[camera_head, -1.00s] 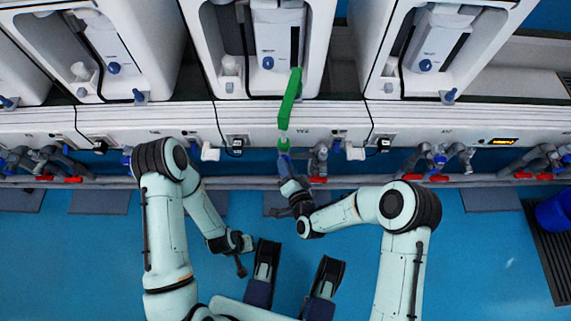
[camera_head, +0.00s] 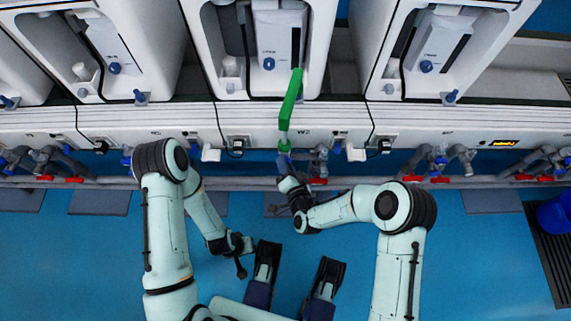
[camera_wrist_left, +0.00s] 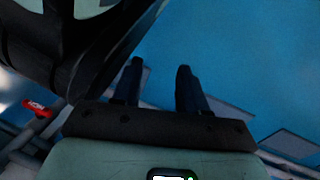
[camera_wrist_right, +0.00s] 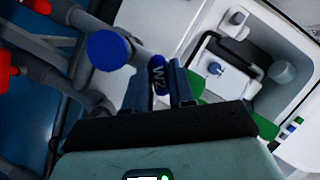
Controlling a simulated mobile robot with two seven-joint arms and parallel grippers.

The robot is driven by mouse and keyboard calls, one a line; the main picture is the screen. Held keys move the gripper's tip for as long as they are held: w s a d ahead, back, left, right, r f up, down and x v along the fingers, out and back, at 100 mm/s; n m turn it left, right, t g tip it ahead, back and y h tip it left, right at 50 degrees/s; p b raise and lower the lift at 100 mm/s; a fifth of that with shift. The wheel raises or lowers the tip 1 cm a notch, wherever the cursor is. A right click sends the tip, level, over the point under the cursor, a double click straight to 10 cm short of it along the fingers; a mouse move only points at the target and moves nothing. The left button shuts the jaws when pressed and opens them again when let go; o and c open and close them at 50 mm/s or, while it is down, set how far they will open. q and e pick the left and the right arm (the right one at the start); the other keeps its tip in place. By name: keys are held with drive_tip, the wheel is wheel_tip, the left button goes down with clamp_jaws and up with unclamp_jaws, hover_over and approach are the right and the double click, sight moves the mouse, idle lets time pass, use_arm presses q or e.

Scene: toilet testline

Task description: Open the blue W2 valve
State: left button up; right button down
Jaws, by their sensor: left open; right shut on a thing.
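The blue W2 valve handle (camera_wrist_right: 158,76) carries white "W2" lettering and stands between the two fingers of my right gripper (camera_wrist_right: 159,86) in the right wrist view. That gripper is shut on it. In the head view my right gripper (camera_head: 286,164) reaches up to the pipe row below the middle station, under the W2 label (camera_head: 303,132); the handle is mostly hidden there. My left gripper (camera_head: 241,265) hangs low on the left, away from the valves. In the left wrist view its fingers (camera_wrist_left: 158,82) are apart and empty.
A green bar (camera_head: 290,100) stands just above my right gripper. A round blue knob (camera_wrist_right: 108,50) is beside the handle. Red handles (camera_head: 318,181) line the grey pipes. White stations stand behind the panel. The blue floor in front is mostly open.

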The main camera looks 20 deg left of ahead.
use_arm(q)
drive_tip(key=w+r+t+p, duration=0.2)
drive_tip(key=w+r+p, duration=0.1)
drive_tip(key=w+r, duration=0.25)
use_arm(e)
drive_tip(key=n+h, duration=0.2)
drive_tip(key=n, duration=0.1)
drive_tip(key=shift+a+r, duration=0.15)
drive_tip(key=shift+r, duration=0.05)
drive_tip(key=shift+n+h+p, duration=0.5)
drive_tip(key=shift+n+h, duration=0.2)
drive_tip(key=shift+n, duration=0.4)
use_arm(q)
drive_tip(key=shift+m+g, duration=0.3)
drive_tip(key=shift+g, duration=0.2)
drive_tip(key=shift+s+d+r+p, duration=0.3)
drive_tip(key=shift+s+d+r, duration=0.3)
drive_tip(key=shift+s+d, duration=0.15)
drive_tip(key=shift+s+d+r+p, duration=0.25)
drive_tip(key=shift+s+d+r, duration=0.3)
drive_tip(key=shift+s+d, duration=0.15)
use_arm(e)
drive_tip(key=shift+f+n+h, duration=0.1)
drive_tip(key=shift+n+h, duration=0.6)
drive_tip(key=shift+n, duration=0.3)
use_arm(q)
drive_tip(key=shift+s, duration=0.1)
use_arm(e)
drive_tip(key=c, duration=1.3)
unclamp_jaws()
